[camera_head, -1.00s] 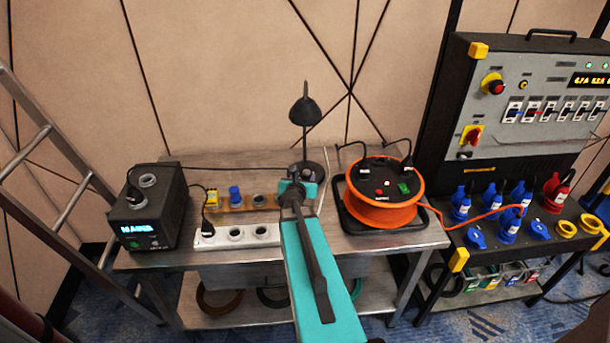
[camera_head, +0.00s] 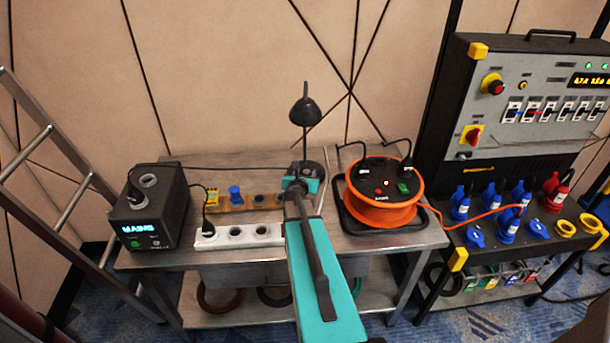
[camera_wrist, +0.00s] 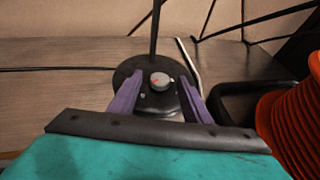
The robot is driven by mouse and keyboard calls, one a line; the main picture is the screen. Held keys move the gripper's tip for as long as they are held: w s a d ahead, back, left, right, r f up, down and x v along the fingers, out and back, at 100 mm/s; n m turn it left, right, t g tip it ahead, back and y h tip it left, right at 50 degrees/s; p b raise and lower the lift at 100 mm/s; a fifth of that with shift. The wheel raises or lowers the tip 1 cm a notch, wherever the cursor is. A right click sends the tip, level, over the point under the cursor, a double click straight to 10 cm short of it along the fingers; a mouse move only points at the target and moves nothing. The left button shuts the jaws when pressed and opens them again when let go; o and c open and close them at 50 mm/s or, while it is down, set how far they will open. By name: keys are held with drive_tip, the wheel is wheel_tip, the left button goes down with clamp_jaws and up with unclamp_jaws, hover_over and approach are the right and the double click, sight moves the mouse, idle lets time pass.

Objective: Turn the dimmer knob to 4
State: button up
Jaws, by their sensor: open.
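The dimmer knob (camera_wrist: 160,81) is a small grey round knob with a red mark, on the dark round base (camera_wrist: 126,72) of the black desk lamp (camera_head: 305,112). Any numbers around the knob are too small to read. My gripper (camera_wrist: 158,98) is open, with its two purple fingers on either side of the knob in the wrist view. The fingers look apart from the knob; the remaining distance is hard to judge. In the head view my gripper (camera_head: 304,172) is at the lamp base and hides the knob.
An orange cable reel (camera_head: 383,194) stands close right of the lamp. A white power strip (camera_head: 240,235), a wooden socket strip (camera_head: 225,203) and a black power box (camera_head: 150,206) are to the left on the metal table (camera_head: 258,160). A breaker panel (camera_head: 530,95) stands farther right.

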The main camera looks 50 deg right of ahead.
drive_tip(key=c, duration=0.9)
drive_tip(key=shift+a, duration=0.25)
drive_tip(key=shift+c, duration=0.7)
drive_tip(key=shift+w+d, duration=0.1)
drive_tip(key=shift+d, duration=0.05)
